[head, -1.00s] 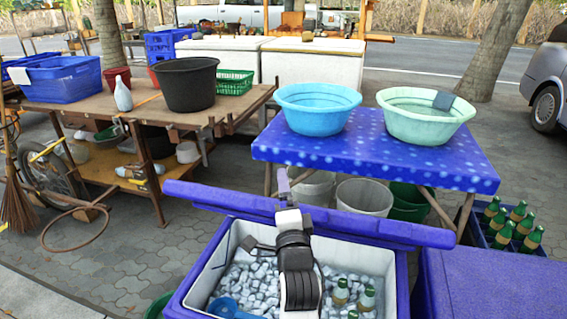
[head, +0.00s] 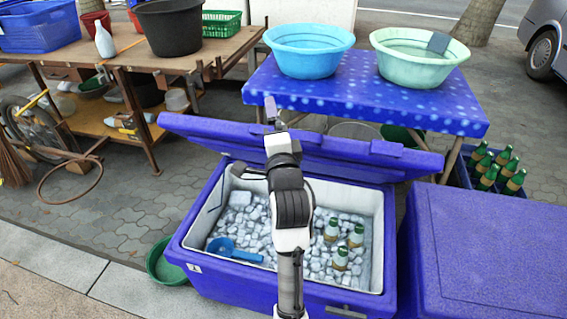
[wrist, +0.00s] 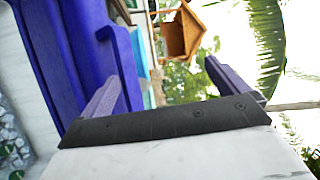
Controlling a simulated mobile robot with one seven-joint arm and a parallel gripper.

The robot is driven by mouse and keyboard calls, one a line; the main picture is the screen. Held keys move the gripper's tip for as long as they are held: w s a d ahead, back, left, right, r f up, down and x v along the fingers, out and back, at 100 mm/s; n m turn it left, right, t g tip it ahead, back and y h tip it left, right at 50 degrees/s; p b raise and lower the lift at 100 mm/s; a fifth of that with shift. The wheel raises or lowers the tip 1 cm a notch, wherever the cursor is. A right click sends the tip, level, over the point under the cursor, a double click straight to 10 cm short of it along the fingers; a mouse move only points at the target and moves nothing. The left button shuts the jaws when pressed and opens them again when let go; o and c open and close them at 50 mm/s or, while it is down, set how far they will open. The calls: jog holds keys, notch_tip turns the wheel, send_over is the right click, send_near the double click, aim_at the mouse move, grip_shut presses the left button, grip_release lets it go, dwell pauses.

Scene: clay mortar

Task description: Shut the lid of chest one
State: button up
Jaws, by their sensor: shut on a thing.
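The open blue chest (head: 186,250) has a white inside with ice, a blue scoop (head: 235,251) and several green bottles (head: 341,259). Its blue lid (head: 340,150) stands raised along the back, leaning away; it also fills the left of the wrist view (wrist: 75,45). My gripper (head: 271,112) is at the lid's upper edge, left of its middle. In the wrist view my gripper (wrist: 163,72) shows its two fingers apart, the left one against the lid. It is shut on the lid, though the contact is hard to make out. My arm hides part of the ice.
A shut blue chest (head: 490,250) stands close on the right. Behind the lid is a blue table (head: 365,105) with two basins (head: 309,50). A crate of bottles (head: 490,170) is at the right and a green tub (head: 160,265) at the left.

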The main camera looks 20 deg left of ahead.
jog(key=shift+s+d+r, duration=0.25)
jog(key=shift+s+r, duration=0.4)
jog(key=shift+s, duration=0.05)
jog(key=c, duration=0.9)
jog(key=s+d+f, duration=0.1)
jog(key=s+f, duration=0.1)
jog(key=s, duration=0.1)
jog(key=s+d+f, duration=0.1)
jog(key=shift+s+d+f+p, duration=0.1)
jog(key=shift+s+d+p, duration=0.2)
jog(key=shift+s+p, duration=0.1)
jog(key=shift+s+p, duration=0.1)
jog(key=shift+p, duration=0.2)
